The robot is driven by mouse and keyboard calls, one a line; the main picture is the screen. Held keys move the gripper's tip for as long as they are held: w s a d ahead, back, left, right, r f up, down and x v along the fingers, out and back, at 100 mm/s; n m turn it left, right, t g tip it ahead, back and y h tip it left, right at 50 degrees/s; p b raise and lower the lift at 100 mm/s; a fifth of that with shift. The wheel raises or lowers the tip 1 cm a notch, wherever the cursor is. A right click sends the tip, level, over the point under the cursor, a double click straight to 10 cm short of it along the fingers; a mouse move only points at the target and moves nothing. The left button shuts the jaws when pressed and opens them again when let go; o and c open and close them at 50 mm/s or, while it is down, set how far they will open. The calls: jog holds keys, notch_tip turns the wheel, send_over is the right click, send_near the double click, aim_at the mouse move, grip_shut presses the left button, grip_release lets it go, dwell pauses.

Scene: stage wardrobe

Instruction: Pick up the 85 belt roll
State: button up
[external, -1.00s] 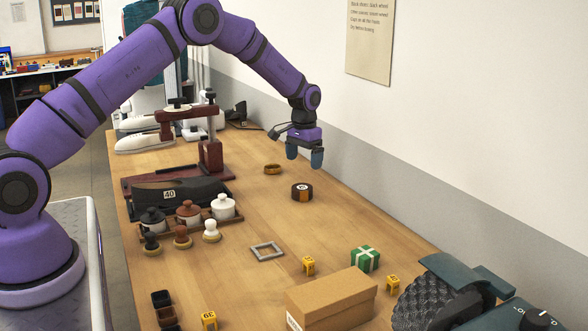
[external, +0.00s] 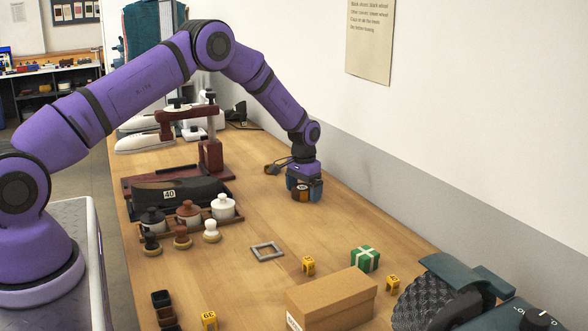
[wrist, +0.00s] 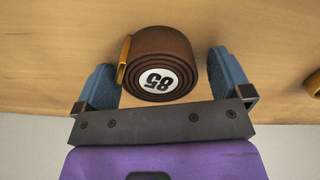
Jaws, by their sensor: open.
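The 85 belt roll (wrist: 160,48) is a dark brown coiled belt with a white round label reading 85 and a gold-coloured buckle at its left side in the wrist view. It rests on the wooden table; in the external view the belt roll (external: 300,194) is partly hidden by my fingers. My gripper (wrist: 160,78) is open, with one blue finger on each side of the roll. The gripper also shows low at the table in the external view (external: 303,190).
A cardboard box (external: 330,300), green gift (external: 365,258) and grey frame (external: 267,251) sit nearer the camera.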

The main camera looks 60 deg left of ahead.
jog(key=c, duration=1)
jog(key=shift+r, duration=0.15)
jog(key=shift+c, duration=0.3)
